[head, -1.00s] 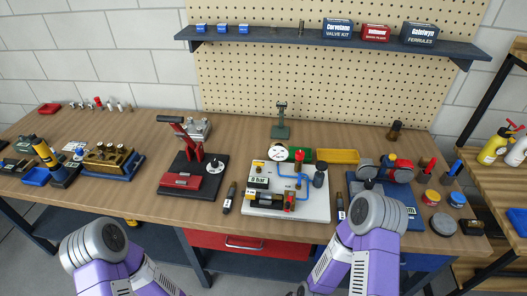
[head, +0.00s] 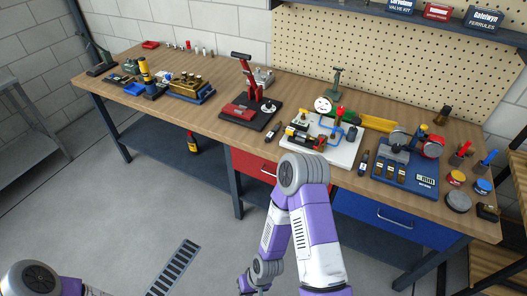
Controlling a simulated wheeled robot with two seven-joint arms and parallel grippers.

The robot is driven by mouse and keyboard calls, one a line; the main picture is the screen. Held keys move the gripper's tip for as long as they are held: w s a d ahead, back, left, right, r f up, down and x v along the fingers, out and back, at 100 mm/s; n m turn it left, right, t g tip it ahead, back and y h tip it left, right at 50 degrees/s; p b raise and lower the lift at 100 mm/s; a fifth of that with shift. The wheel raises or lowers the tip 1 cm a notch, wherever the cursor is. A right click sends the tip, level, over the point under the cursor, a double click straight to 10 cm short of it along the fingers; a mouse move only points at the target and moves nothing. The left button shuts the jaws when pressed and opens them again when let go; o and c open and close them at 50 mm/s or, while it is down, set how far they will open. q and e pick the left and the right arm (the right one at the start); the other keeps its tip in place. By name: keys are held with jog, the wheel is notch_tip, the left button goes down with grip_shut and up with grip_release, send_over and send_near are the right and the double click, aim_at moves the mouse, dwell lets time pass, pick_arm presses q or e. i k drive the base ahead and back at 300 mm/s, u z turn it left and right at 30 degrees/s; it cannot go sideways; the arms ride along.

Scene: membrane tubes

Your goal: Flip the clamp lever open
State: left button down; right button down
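A red bench device (head: 241,111) stands on a black base plate near the middle of the wooden bench. Its red upright lever (head: 250,76) ends in a black handle at the top. It looks like the clamp, but it is small here, and I cannot tell whether the lever is open or shut. A small pale round part (head: 269,105) sits on the right of the same base. My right arm is in front of the bench and my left arm is at the lower left corner.
A white board with blue piping (head: 345,153) and a blue base with gauges (head: 411,180) stand to the right. A brass block on a blue base (head: 191,96) is to the left. A dark marker-like item (head: 271,132) lies near the front edge. The floor at left is open.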

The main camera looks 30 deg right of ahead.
aim_at(318, 143)
jog(key=z, duration=0.05)
jog(key=i, duration=1.1)
jog(key=z, duration=1.2)
